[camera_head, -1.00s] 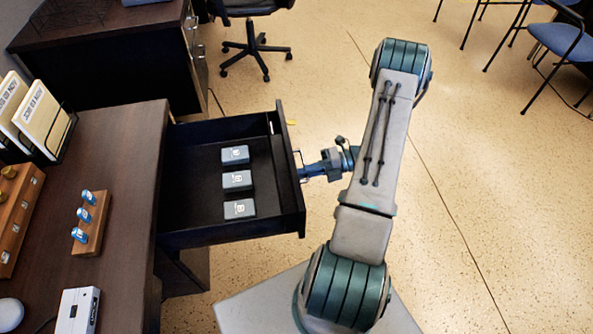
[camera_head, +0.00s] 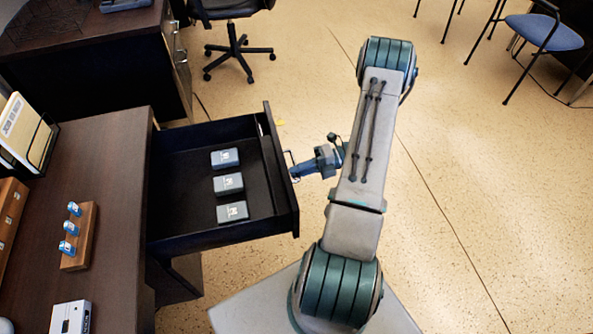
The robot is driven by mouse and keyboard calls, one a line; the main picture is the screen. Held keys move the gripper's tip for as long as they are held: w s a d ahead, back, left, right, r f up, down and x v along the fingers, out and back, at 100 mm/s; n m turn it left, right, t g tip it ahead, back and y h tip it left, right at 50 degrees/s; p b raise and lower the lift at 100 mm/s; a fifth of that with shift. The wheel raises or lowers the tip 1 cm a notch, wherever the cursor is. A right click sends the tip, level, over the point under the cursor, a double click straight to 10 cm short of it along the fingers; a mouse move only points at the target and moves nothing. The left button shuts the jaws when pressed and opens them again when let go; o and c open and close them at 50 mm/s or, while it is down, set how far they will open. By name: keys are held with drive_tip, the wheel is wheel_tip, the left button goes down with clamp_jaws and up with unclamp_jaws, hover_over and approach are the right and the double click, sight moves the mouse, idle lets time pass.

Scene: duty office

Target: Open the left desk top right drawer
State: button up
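The dark brown desk drawer (camera_head: 205,232) stands pulled well out from the desk (camera_head: 112,170) on the left. Three small grey boxes lie in a row inside it; the middle one (camera_head: 228,183) sits near the drawer's centre. My gripper (camera_head: 296,172) is at the outer side of the drawer front, by its handle. The handle and fingertips are very small here, so I cannot tell whether the fingers are closed on the handle or apart from it.
On the desk are a wooden block with blue-topped stamps (camera_head: 80,238), a file holder (camera_head: 30,135) and a white box (camera_head: 70,317). An office chair (camera_head: 230,35) stands behind, and a blue chair (camera_head: 545,32) at the far right. The floor right of my arm is clear.

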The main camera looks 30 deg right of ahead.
drive_tip(key=v, duration=1.3)
drive_tip(key=shift+a, duration=0.15)
drive_tip(key=a+r+n+g+h+p, duration=0.3)
drive_tip(key=a+r+n+h, duration=0.1)
drive_tip(key=a+r+n, duration=0.6)
drive_tip(key=a+r+n+g+h+p, duration=0.3)
drive_tip(key=a+r+n, duration=0.2)
drive_tip(key=r+n, duration=0.5)
drive_tip(key=s+a+r+n+t+h+p, duration=0.2)
drive_tip(key=s+a+r+n+h+p, duration=0.1)
drive_tip(key=r+n, duration=0.6)
drive_tip(key=s+a+r+n+t+h+p, duration=0.2)
drive_tip(key=s+a+r+n+h+p, duration=0.2)
drive_tip(key=a+r+n, duration=0.4)
drive_tip(key=shift+s+r+n+t+h, duration=0.4)
drive_tip(key=shift+s+n+h, duration=0.1)
drive_tip(key=shift+s+n, duration=0.45)
drive_tip(key=shift+a, duration=0.2)
